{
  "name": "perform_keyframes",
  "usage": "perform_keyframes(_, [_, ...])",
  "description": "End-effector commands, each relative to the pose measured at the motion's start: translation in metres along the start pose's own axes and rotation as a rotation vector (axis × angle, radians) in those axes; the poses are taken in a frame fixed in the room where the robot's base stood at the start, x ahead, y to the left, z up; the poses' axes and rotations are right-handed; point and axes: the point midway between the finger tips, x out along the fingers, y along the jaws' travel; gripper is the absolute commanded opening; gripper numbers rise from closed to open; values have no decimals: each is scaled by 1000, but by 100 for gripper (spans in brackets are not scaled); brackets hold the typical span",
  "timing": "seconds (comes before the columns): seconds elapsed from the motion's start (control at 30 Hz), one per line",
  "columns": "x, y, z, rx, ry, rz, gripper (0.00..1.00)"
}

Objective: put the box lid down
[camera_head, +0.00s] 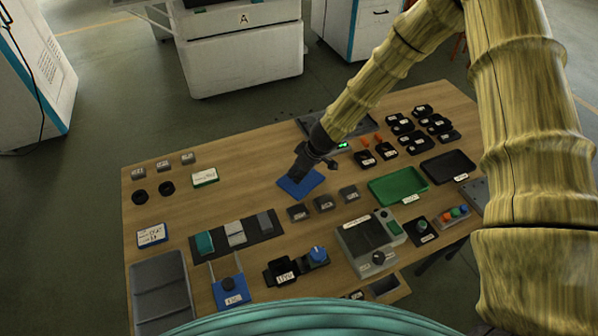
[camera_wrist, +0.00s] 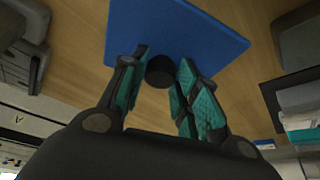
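The box lid is a flat blue square plate (camera_head: 313,182) with a black knob. In the head view it is at or close to the wooden table top near the middle, under my gripper (camera_head: 298,178). In the wrist view the blue lid (camera_wrist: 205,35) fills the upper middle, and its black knob (camera_wrist: 160,72) is between the two teal finger pads of my gripper (camera_wrist: 163,62). The fingers stand apart, with narrow gaps showing beside the knob. The head view hides the knob behind my gripper. I cannot tell whether the lid touches the table.
Several small dark blocks (camera_head: 324,203) stand just in front of the lid. A green tray (camera_head: 398,186) is to its right and a white-labelled green box (camera_head: 205,177) to its left. The wooden table (camera_head: 245,190) is bare just left of the lid.

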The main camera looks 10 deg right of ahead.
Motion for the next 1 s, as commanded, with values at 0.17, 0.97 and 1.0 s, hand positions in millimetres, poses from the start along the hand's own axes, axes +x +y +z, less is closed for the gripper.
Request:
perform_keyframes(0.17, [0, 0, 0, 0, 0, 0, 51])
perform_keyframes(0.97, [-46, 0, -2, -3, 1, 1, 51])
perform_keyframes(1.0, [-50, 0, -2, -3, 0, 1, 51])
